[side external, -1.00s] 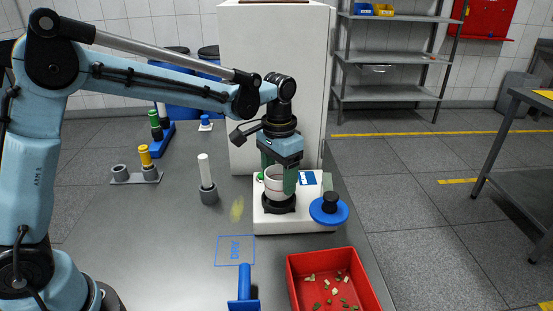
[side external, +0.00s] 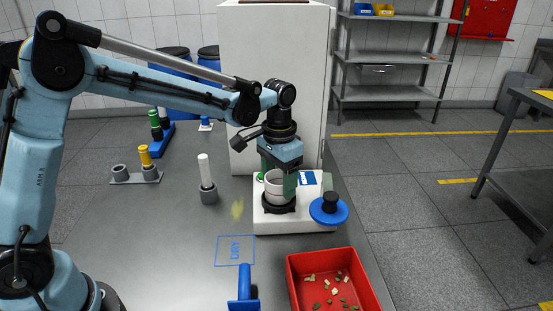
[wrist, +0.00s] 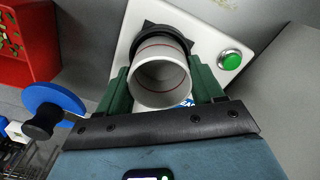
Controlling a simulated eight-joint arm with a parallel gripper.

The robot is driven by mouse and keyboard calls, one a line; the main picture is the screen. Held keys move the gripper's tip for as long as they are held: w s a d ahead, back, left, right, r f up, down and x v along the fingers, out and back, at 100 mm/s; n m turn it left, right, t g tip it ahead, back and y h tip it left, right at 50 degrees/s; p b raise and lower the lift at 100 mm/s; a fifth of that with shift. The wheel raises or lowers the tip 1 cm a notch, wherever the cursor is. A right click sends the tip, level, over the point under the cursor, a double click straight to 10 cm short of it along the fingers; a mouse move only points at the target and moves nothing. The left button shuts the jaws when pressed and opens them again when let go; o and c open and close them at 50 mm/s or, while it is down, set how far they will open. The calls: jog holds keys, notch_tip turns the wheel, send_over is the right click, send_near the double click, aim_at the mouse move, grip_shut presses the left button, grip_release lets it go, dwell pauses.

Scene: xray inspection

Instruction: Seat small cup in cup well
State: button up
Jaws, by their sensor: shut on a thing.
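The small cup (side external: 274,187) is white with a thin red line and stands about upright. My gripper (side external: 277,181) is shut on it, with one green finger on each side. The cup also shows in the wrist view (wrist: 160,82), its open mouth facing the camera. The black cup well (side external: 279,206) is on the white machine base (side external: 300,220). The cup's lower end is at the well's ring. In the wrist view, the cup's far end meets the black well (wrist: 158,36). I cannot tell how deep it sits, as the inside of the well is hidden.
A blue disc with a black knob (side external: 329,209) lies at the base's right side. A green button (wrist: 229,60) is beside the well. A red tray (side external: 335,283) with small pieces stands in front. A white rod in a grey holder (side external: 208,190) stands to the left.

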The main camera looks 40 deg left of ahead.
jog(key=shift+f, duration=0.45)
jog(key=o, duration=1.1)
notch_tip(320, 180, up, 12)
